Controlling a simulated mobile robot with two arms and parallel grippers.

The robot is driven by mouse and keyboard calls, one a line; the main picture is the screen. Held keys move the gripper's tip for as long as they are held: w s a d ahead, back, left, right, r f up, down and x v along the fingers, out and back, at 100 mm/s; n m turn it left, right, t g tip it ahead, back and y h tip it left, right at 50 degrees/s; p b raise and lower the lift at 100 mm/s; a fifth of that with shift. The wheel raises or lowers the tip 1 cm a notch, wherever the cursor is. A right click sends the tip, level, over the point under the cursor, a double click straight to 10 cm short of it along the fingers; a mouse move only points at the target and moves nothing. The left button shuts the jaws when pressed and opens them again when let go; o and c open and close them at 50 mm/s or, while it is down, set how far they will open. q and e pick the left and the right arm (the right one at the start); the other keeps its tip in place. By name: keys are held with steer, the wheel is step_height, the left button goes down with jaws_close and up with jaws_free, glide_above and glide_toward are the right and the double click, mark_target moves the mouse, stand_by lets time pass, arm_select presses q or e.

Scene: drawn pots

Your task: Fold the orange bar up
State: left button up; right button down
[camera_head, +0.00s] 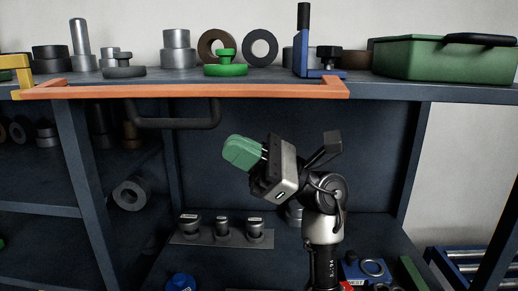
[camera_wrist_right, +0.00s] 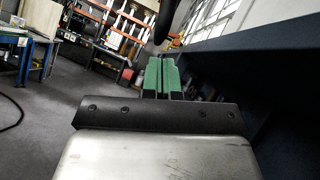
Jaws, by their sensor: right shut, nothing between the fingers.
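The orange bar (camera_head: 190,91) runs along the front edge of the upper shelf, low and nearly level, with short arms reaching back at both ends. My right gripper (camera_head: 240,153) is below the shelf and the bar, apart from both. Its green fingers are closed together with nothing between them. The closed fingers also show in the right wrist view (camera_wrist_right: 161,77). The orange bar cannot be made out for sure in the wrist view. My left gripper is not in view.
A dark curved handle (camera_head: 175,124) hangs under the shelf, left of my right gripper. On the shelf stand metal cylinders, rings, a green knob (camera_head: 226,69), a blue bracket (camera_head: 303,45) and a green case (camera_head: 440,60). Below, a plate (camera_head: 205,239) holds several small weights.

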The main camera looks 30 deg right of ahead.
steer(key=shift+s+a+r+p, duration=0.15)
steer(key=shift+r+p, duration=0.05)
steer(key=shift+r, duration=0.25)
steer(key=shift+s+a+r+p, duration=0.1)
steer(key=shift+a+r+p, duration=0.1)
steer(key=shift+r, duration=0.25)
steer(key=shift+t, duration=0.3)
steer(key=shift+r+m, duration=0.1)
steer(key=shift+m, duration=0.3)
steer(key=shift+s+a+m+t+p, duration=0.1)
steer(key=shift+s+m+t+p, duration=0.1)
steer(key=shift+m+t+p, duration=0.15)
steer(key=shift+r, duration=0.1)
steer(key=shift+s+r+m+t+h+p, duration=0.1)
steer(key=shift+m+t+h+p, duration=0.2)
steer(key=shift+m+t+p, duration=0.25)
